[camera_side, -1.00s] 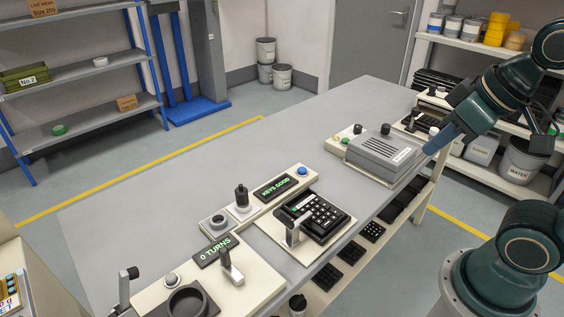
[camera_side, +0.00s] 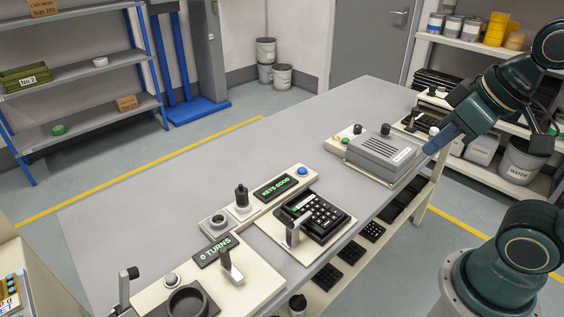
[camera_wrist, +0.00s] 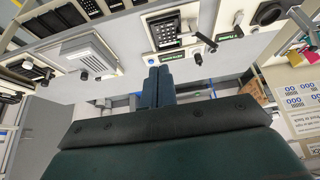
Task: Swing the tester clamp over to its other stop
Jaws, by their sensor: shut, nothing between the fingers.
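The tester holds a black keypad (camera_side: 318,216) on a cream base, and a green-lit display beside it reads KEYS GOOD (camera_side: 276,187). The tester clamp (camera_side: 293,233) appears as a pale upright lever at the keypad's left front edge, its arm leaning toward the keys. The keypad also shows at the top of the wrist view (camera_wrist: 165,30), with a dark-handled lever (camera_wrist: 205,41) beside it. My gripper (camera_side: 434,147) is shut and empty near the right edge of the bench, well away from the clamp. Its blue fingers show together in the wrist view (camera_wrist: 158,75).
A grey vented box (camera_side: 385,153) stands on the bench between gripper and keypad. A black-knobbed post (camera_side: 242,197) rises behind the keypad. The station reading 0 TURNS (camera_side: 215,250) has its own lever (camera_side: 230,265). The grey bench top (camera_side: 235,160) is clear behind these.

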